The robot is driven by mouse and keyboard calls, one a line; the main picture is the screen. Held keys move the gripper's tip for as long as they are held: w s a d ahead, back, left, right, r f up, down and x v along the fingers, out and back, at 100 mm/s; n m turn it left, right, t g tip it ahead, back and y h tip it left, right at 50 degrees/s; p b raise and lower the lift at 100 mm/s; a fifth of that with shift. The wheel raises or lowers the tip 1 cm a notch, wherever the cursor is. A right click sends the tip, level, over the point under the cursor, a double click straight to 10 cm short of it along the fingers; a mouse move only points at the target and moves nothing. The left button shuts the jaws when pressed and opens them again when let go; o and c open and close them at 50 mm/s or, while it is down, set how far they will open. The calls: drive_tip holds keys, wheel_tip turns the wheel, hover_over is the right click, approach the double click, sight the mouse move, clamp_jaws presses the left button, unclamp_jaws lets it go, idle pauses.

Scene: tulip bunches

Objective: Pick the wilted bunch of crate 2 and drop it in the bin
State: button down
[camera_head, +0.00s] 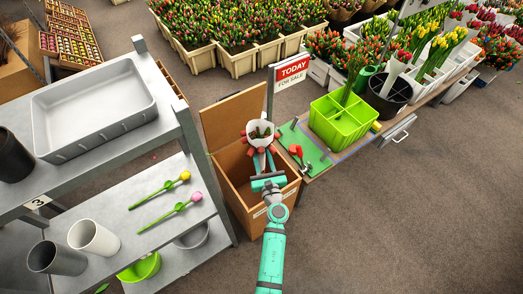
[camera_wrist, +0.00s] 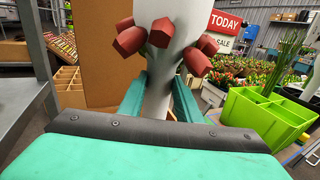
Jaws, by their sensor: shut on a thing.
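My gripper (camera_head: 262,160) is shut on the wilted bunch (camera_head: 260,131), a white-wrapped bunch with dull red heads drooping outward. In the wrist view the teal fingers (camera_wrist: 158,98) close on both sides of the white wrap of the bunch (camera_wrist: 160,22), and the red heads hang around it. The bunch is upright. In the head view it appears above the open brown bin (camera_head: 232,165), whose lid stands up at the back. The lettering on the bin's front is partly hidden by my arm. I cannot tell which crate is crate 2.
A grey shelf (camera_head: 172,133) with a tray (camera_head: 95,108) stands close on the left. On the right, a bench holds a green mat (camera_head: 312,160), a green divided caddy (camera_head: 340,122) and a black bucket (camera_head: 390,95). A "TODAY" sign (camera_head: 291,70) rises behind the bin. Flower crates (camera_head: 240,62) stand behind.

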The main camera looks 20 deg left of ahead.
sight(261, 168)
drive_tip(key=shift+f, duration=5.7)
drive_tip(key=c, duration=0.6)
unclamp_jaws()
drive_tip(key=shift+o, duration=0.2)
